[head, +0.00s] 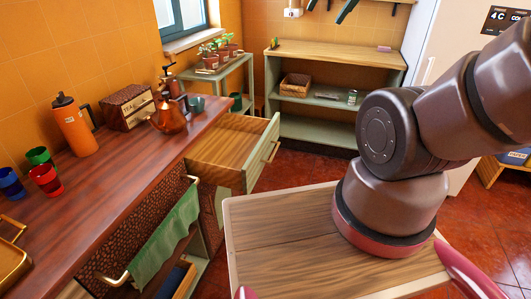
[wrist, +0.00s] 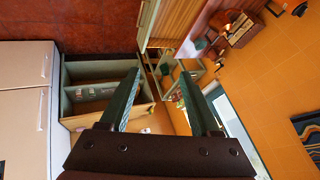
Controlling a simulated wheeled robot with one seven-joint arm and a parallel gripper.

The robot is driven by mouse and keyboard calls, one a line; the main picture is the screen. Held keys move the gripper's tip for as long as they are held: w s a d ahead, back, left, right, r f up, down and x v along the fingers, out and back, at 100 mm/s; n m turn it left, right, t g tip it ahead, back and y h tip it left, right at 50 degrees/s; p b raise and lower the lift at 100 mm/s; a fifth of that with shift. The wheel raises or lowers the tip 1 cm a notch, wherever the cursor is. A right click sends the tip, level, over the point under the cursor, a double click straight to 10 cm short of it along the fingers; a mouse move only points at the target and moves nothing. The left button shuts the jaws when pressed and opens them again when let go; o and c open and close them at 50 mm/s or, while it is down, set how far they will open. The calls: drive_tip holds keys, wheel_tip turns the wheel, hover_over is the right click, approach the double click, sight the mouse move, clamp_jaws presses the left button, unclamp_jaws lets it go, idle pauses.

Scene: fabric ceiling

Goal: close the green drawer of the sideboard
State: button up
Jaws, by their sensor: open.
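The green drawer (head: 258,159) of the sideboard (head: 125,185) stands pulled out, its wooden inside bare and its pale bar handle facing right in the head view. In the wrist view, which is turned, the drawer's green front (wrist: 148,20) shows at the top centre. My gripper (wrist: 158,74) is open, with nothing between its two green fingers. The drawer lies beyond the fingertips, apart from them. In the head view my arm shows at the right, but the gripper itself is out of sight.
A green towel (head: 168,238) hangs on a rail at the sideboard's front. A copper kettle (head: 169,116), an orange bottle (head: 75,125) and cups stand on its top. A green shelf unit (head: 330,128) is at the back. Red floor (head: 300,168) lies clear beyond the drawer.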

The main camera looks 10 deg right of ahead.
drive_tip(key=c, duration=0.5)
drive_tip(key=shift+w+f+g, duration=0.1)
drive_tip(key=shift+w+g, duration=0.2)
clamp_jaws()
drive_tip(key=w+d+f+m+g+y, duration=0.3)
drive_tip(key=w+f+m+y, duration=0.1)
drive_tip(key=w+f, duration=0.8)
drive_tip(key=w+d+f+m+g+y, duration=0.3)
drive_tip(key=w+f+m+g+y, duration=0.1)
drive_tip(key=w+f, duration=0.75)
drive_tip(key=d+f+m+t+y, duration=0.2)
drive_tip(key=d+f+m+t, duration=0.15)
drive_tip(key=f, duration=0.75)
drive_tip(key=d+f+m+t+y, duration=0.2)
drive_tip(key=f+m+t, duration=0.15)
drive_tip(key=f, duration=0.75)
drive_tip(key=d+f+m+t+y, duration=0.25)
drive_tip(key=f+m, duration=0.25)
drive_tip(key=f, duration=0.7)
drive_tip(key=w+f+x, duration=0.1)
drive_tip(key=x, duration=1.2)
drive_tip(key=shift+h, duration=0.45)
